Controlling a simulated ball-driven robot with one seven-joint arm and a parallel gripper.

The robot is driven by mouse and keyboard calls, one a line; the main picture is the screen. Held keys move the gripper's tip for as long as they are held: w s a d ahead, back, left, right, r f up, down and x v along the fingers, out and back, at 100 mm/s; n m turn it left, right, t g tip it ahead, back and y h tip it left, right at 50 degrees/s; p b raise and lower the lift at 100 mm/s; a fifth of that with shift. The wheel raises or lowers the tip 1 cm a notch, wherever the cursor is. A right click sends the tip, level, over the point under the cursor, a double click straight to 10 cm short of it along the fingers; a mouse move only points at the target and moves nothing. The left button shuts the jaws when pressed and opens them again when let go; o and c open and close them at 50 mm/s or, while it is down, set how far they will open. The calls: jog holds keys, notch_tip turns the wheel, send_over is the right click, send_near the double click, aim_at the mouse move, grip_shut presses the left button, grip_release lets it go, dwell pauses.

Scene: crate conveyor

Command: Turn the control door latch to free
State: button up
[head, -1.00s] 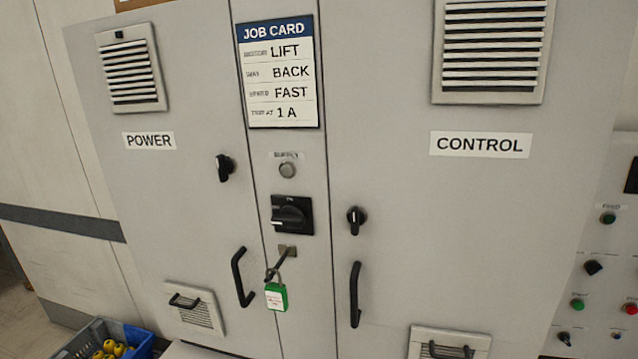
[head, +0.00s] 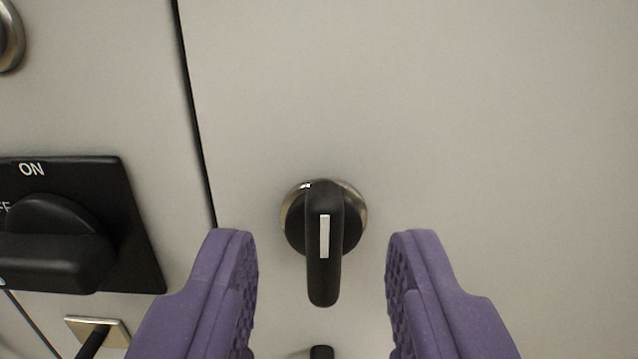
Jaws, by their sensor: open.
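The control door latch (head: 323,270) is a black knob with a white line on a metal ring, set in the grey control door (head: 480,120). Its grip points straight down in the picture. My gripper (head: 322,245) has purple ridged fingers, one on each side of the latch. The fingers are open and apart from the knob, with a clear gap on both sides. How far the fingertips are from the door is hard to tell.
The top of the black door handle (head: 321,352) shows just below the latch. The door to the right is bare.

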aim_at(323, 222)
jog(key=shift+w, duration=1.8)
jog(key=shift+r, duration=0.1)
grip_shut()
